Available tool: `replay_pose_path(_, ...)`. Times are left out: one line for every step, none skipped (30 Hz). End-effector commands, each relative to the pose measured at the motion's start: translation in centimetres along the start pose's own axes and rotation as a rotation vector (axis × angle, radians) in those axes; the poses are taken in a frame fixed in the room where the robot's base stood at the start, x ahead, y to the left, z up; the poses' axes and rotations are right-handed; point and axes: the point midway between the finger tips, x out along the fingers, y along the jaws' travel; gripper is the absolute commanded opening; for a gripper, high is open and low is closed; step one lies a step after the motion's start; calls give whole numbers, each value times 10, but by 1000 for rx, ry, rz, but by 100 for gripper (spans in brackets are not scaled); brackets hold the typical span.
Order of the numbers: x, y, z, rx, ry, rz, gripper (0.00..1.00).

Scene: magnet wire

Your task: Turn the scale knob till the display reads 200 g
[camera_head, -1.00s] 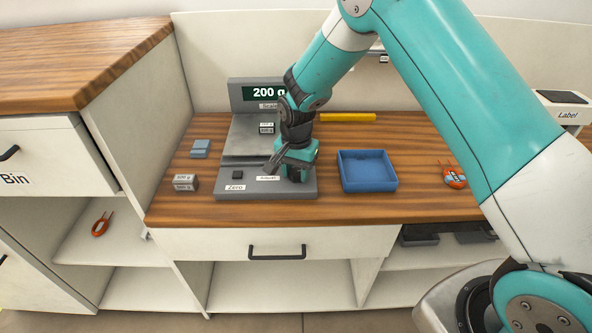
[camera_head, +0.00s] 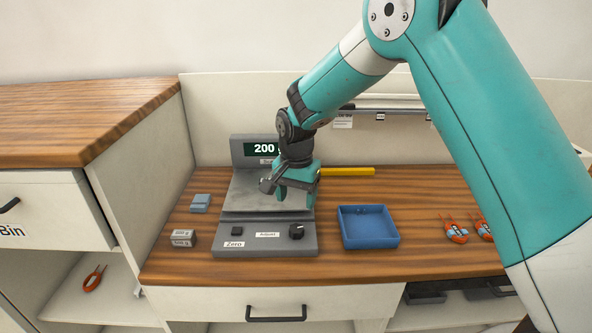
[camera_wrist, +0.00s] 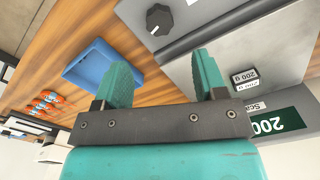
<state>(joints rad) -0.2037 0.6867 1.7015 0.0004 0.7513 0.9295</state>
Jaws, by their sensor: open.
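The grey scale (camera_head: 222,246) stands on the wooden counter. Its green display (camera_head: 262,149) reads 200, with the unit behind my arm in the head view; the display is cut off in the wrist view (camera_wrist: 278,124). The black scale knob (camera_head: 297,231) sits at the right of the front panel, beside the Adjust label (camera_head: 268,234); it also shows in the wrist view (camera_wrist: 159,19). My gripper (camera_head: 296,199) is open and empty above the scale plate, behind and above the knob, apart from it. A weight marked 200 g (camera_wrist: 245,76) lies on the plate in the wrist view.
A blue tray (camera_head: 369,245) stands right of the scale. Two grey weights (camera_head: 182,238) and a blue block (camera_head: 200,203) lie to its left. A yellow bar (camera_head: 347,171) lies behind. Orange-handled tools (camera_head: 456,232) lie at the right.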

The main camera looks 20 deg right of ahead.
Motion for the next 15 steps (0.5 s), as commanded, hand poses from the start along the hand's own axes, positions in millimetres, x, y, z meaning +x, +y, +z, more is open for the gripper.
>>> replay_pose_path(-15,-1,-1,0,4,-5,65)
replay_pose_path(-22,-1,-1,0,3,-4,65)
replay_pose_path(-31,-1,-1,0,4,-4,65)
replay_pose_path(-37,-1,-1,0,3,-3,65)
replay_pose_path(-43,-1,-1,0,3,-4,65)
replay_pose_path(-50,0,-1,0,3,-3,65)
replay_pose_path(-55,-1,-1,0,3,-3,65)
replay_pose_path(-59,-1,-1,0,2,-3,65)
replay_pose_path(-65,0,-1,1,2,-2,65)
replay_pose_path(-68,0,-1,0,2,-2,65)
replay_pose_path(-70,0,0,0,2,-2,65)
replay_pose_path(-73,0,0,0,1,-1,65)
replay_pose_path(-75,0,0,0,1,-1,65)
replay_pose_path(-76,0,0,0,1,-1,65)
replay_pose_path(-77,0,0,1,1,-1,65)
